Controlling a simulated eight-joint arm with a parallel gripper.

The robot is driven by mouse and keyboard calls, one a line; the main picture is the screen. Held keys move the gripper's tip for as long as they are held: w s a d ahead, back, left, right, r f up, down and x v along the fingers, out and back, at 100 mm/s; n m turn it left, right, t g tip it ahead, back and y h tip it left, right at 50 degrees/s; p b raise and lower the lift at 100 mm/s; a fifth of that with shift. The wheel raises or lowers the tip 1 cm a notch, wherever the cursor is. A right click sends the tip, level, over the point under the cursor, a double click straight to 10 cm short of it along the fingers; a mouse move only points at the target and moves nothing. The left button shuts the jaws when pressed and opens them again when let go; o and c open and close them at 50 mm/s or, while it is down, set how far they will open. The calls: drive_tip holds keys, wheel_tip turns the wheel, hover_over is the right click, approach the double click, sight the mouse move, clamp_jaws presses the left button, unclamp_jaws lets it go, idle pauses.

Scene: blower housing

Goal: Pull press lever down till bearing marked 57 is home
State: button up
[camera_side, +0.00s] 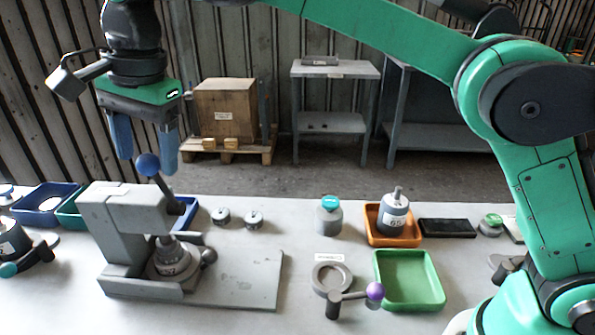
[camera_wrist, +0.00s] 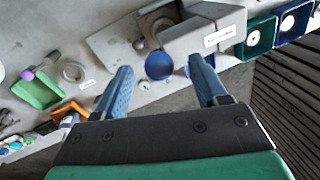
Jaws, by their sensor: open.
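The grey press (camera_side: 130,220) stands on its flat base plate at the left of the bench. Its lever ends in a blue ball knob (camera_side: 148,164) and points up. A grey housing marked 57 (camera_side: 170,260) sits under the press ram; how deep the bearing sits in it cannot be made out. My gripper (camera_side: 146,160) is open, its blue fingers hanging on either side of the lever knob in the side view. In the wrist view the knob (camera_wrist: 159,65) shows between the fingertips, touching neither visibly.
A green tray (camera_side: 408,303), an orange tray (camera_side: 372,238) holding a grey part marked 65, and a ring fixture with a purple-knobbed lever (camera_side: 375,291) stand to the right. Blue and teal bins (camera_side: 40,220) lie behind the press. Small grey cylinders (camera_side: 254,219) stand behind the base plate.

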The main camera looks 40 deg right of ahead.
sight(162, 188)
drive_tip(key=shift+w+a+f, duration=0.1)
drive_tip(key=shift+w+f, duration=0.05)
drive_tip(key=shift+f, duration=0.85)
drive_tip(key=shift+w+a+f, duration=0.1)
drive_tip(key=shift+w+f, duration=0.05)
drive_tip(key=shift+f, duration=0.85)
clamp_jaws()
